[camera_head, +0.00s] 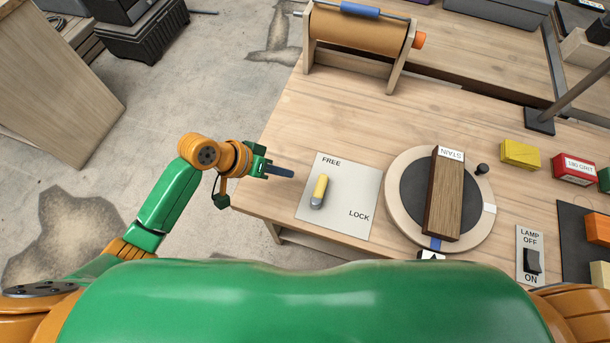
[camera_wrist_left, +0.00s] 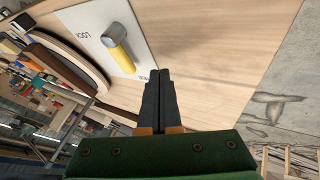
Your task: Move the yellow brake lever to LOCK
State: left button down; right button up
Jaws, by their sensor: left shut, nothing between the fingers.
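The yellow brake lever (camera_head: 320,187) sits on a pale plate (camera_head: 345,190) at the table's left front. Its grey end is toward me, and its yellow end points away, toward the word FREE. LOCK is printed at the plate's near right. The lever (camera_wrist_left: 122,55) also shows in the left wrist view, left of the fingertips. My left gripper (camera_head: 287,173) is shut and empty, just left of the plate and apart from the lever. In the left wrist view its fingers (camera_wrist_left: 160,76) are together beside the plate. My right gripper is out of view.
A round turntable (camera_head: 396,223) with a brown wooden block (camera_head: 444,195) marked STAIN stands right of the plate. A roller stand (camera_head: 358,35) is at the back. A lamp switch (camera_head: 532,262) and small yellow (camera_head: 520,154) and red boxes (camera_head: 573,169) are at the right.

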aim_at(319, 191)
pick_arm(q)
jog(key=shift+x, duration=1.05)
jog(key=d, duration=0.1)
jog(key=s+d+p, duration=0.1)
jog(key=d, duration=0.1)
jog(key=shift+d, duration=0.15)
jog(key=shift+s+d, duration=0.1)
jog(key=shift+d, duration=0.2)
jog(key=shift+f, duration=0.1)
